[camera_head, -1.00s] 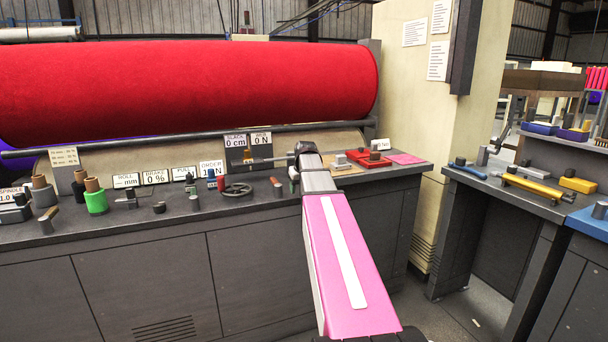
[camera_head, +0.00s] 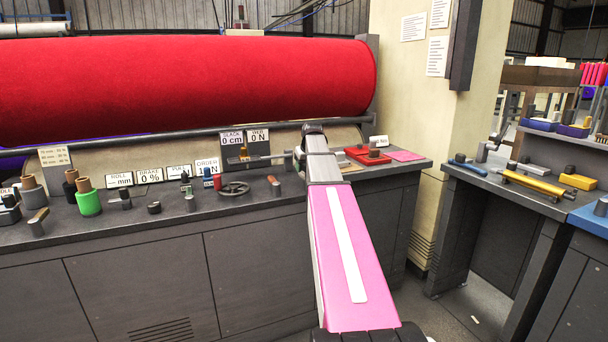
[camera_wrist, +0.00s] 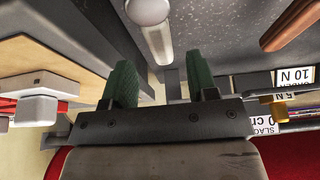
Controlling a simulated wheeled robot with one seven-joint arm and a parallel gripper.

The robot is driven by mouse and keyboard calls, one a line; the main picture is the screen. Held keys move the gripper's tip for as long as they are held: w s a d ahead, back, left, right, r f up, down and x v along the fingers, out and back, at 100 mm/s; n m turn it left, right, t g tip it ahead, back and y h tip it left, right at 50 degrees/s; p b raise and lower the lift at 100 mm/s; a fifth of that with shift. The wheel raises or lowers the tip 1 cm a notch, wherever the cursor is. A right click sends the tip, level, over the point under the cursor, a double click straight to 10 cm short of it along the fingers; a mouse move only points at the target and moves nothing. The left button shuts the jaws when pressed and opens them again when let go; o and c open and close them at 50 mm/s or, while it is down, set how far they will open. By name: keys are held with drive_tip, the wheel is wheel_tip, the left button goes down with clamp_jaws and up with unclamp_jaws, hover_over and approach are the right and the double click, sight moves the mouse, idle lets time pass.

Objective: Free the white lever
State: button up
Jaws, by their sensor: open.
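A white lever (camera_wrist: 159,40) with a round white end shows at the top middle of the wrist view, against a dark speckled surface. My gripper (camera_wrist: 161,78) is open, with its two green fingers apart and nothing visibly held. The lever lies just beyond the fingertips, roughly in line with the gap between them. I cannot tell whether any finger touches it. In the head view my pink arm reaches over the bench and hides the gripper, and I cannot make out the lever there.
The dark bench (camera_head: 130,226) carries a handwheel (camera_head: 234,189), a green spool (camera_head: 89,200) and a red tray (camera_head: 366,157). A big red felt roll (camera_head: 180,90) lies behind. In the wrist view a wooden board (camera_wrist: 45,60) with a white knob (camera_wrist: 36,108) is at the left.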

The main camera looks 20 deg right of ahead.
sight(304, 174)
drive_tip(key=shift+x, duration=1.85)
clamp_jaws()
